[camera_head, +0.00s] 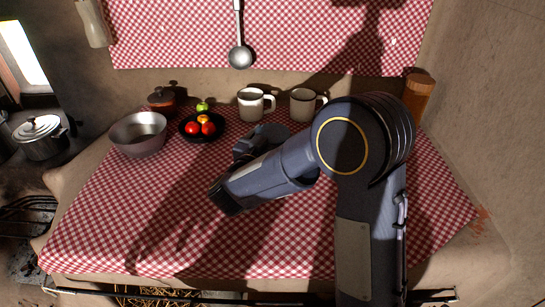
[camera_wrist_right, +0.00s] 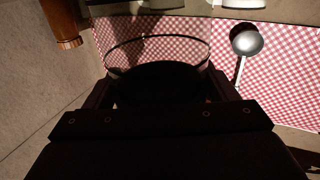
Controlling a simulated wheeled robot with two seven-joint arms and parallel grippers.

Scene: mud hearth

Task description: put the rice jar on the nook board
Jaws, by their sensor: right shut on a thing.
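My right gripper (camera_head: 262,138) is over the back middle of the checked cloth, partly behind my own forearm. In the right wrist view the gripper (camera_wrist_right: 160,84) is shut on a clear round vessel, which I take to be the rice jar (camera_wrist_right: 158,42). Its thin curved rim shows between the fingers, with a dark round shape below it. Its contents are too dark to tell. The jar cannot be made out in the head view. I cannot pick out the nook board in either view. My left gripper is not in view.
Two mugs (camera_head: 251,103) (camera_head: 303,104) stand at the back. A metal bowl (camera_head: 139,133), a dark plate (camera_head: 187,124) of fruit and a small lidded pot (camera_head: 161,99) are left. A ladle (camera_head: 240,56) hangs above. A wooden cylinder (camera_head: 418,94) stands right. The front cloth (camera_head: 170,235) is clear.

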